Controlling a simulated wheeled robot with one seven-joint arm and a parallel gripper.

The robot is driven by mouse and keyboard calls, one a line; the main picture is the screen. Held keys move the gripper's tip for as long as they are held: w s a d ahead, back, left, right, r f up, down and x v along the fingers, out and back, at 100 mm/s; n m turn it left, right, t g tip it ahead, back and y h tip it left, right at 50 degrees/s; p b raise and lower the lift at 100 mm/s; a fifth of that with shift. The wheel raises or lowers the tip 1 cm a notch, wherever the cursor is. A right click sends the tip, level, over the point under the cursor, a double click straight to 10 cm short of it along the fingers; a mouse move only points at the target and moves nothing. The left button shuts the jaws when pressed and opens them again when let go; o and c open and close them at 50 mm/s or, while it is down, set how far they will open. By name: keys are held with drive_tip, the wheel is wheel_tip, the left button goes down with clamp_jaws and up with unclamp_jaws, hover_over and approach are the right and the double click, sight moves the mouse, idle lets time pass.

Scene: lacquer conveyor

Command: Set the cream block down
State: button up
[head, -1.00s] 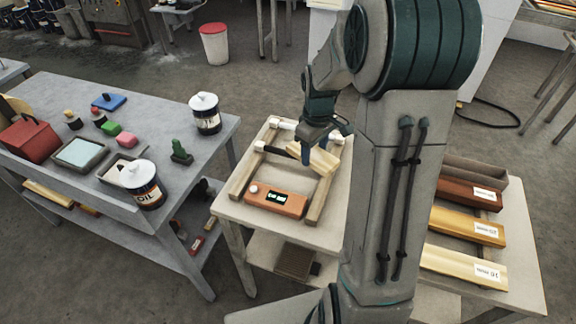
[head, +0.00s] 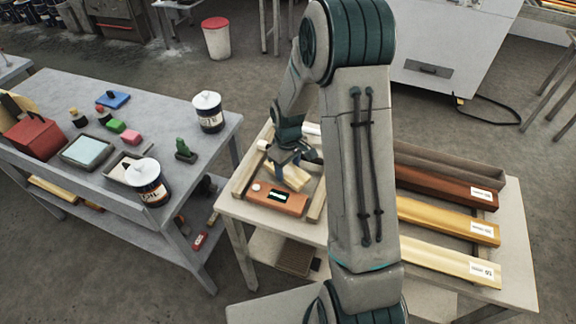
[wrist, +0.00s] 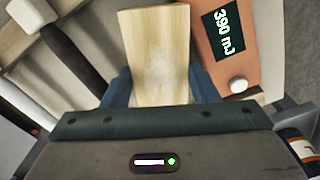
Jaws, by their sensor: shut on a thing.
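The cream block (head: 296,177) is a pale wood-grained piece held in my gripper (head: 290,163), low over the near table, just behind an orange device. In the wrist view the block (wrist: 158,50) sticks out from between the blue fingers of my gripper (wrist: 158,90), which are shut on its sides. Whether its underside touches the table cannot be told. The orange device (head: 277,200) has a white knob and a dark display; in the wrist view the device (wrist: 258,58) reads 390 mJ, right beside the block.
Wooden rails (head: 246,173) flank the device on the near table (head: 236,207). A dark-handled tool (wrist: 72,64) lies left of the block in the wrist view. Brown, orange and pale labelled bars (head: 450,222) lie right of my arm. Cans (head: 147,183) and small blocks stand on the left table.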

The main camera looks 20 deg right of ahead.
drive_tip(key=shift+f, duration=0.1)
drive_tip(key=o, duration=1)
drive_tip(key=shift+o, duration=0.2)
